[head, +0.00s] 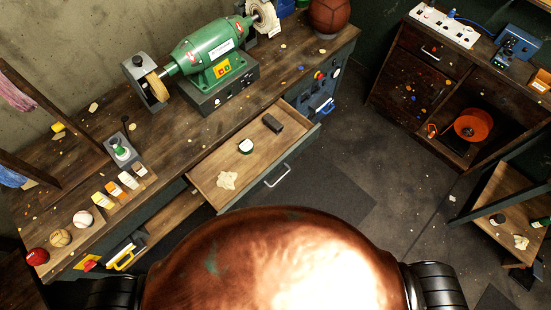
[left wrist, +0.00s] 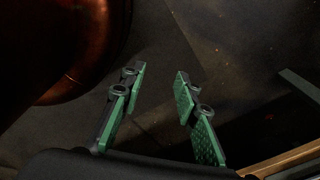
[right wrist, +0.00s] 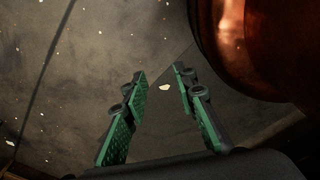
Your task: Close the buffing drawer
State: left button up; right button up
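The buffing drawer (head: 205,183) is pulled out from the workbench below the green buffing machine (head: 213,52). Its front has a pale metal handle (head: 277,176). Inside lie a dark block (head: 272,123), a small round tin (head: 245,146) and a crumpled pale cloth (head: 227,180). My left gripper (left wrist: 158,88) is open and empty in the left wrist view, above the floor near a wooden edge. My right gripper (right wrist: 158,82) is open and empty over the floor in the right wrist view. Neither gripper shows in the head view, and neither touches the drawer.
A dark cabinet (head: 400,75) with an orange reel (head: 473,125) stands at the back right. A low shelf unit (head: 510,200) is at the right. The floor (head: 385,165) between them is clear.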

aim_at(271, 153)
jog(key=z, duration=1.25)
jog(key=k, duration=0.75)
jog(key=u, duration=0.85)
jog(key=i, duration=0.5)
